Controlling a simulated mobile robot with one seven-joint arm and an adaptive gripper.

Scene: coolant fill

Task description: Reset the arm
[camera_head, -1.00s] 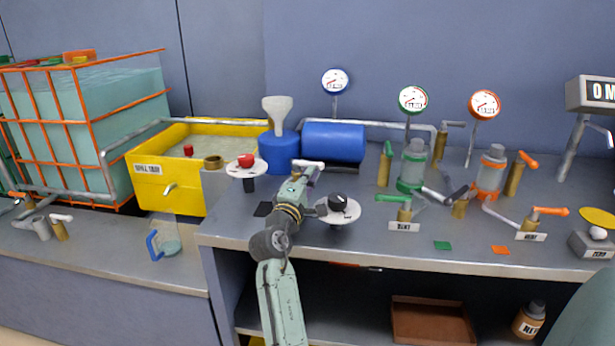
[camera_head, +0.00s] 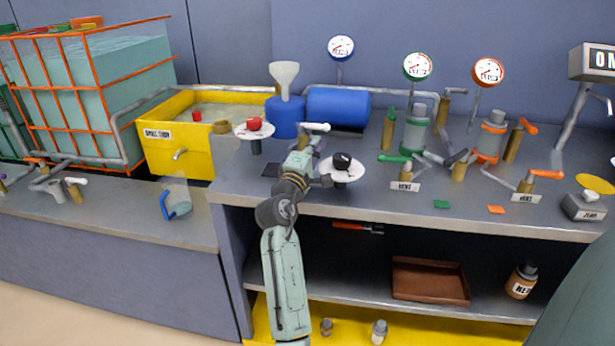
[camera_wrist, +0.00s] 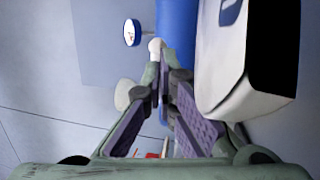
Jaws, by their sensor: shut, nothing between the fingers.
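My gripper (camera_wrist: 167,75) is shut and empty in the wrist view, its purple-padded fingers close together at the tips. In the head view my arm reaches over the front edge of the grey bench (camera_head: 450,207), and the gripper end (camera_head: 301,150) is over the bench top. It is between a white disc with a red knob (camera_head: 254,124) and a white disc with a black knob (camera_head: 342,161). A white handle (camera_head: 314,127) shows just beyond it. The fingertips are too small to tell apart in the head view.
A blue tank (camera_head: 338,107), a blue container with a funnel (camera_head: 285,118) and a yellow basin (camera_head: 180,150) stand behind. Valves and gauges (camera_head: 417,66) stand to the right. A large white and black object (camera_wrist: 250,65) is close beside the fingers in the wrist view.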

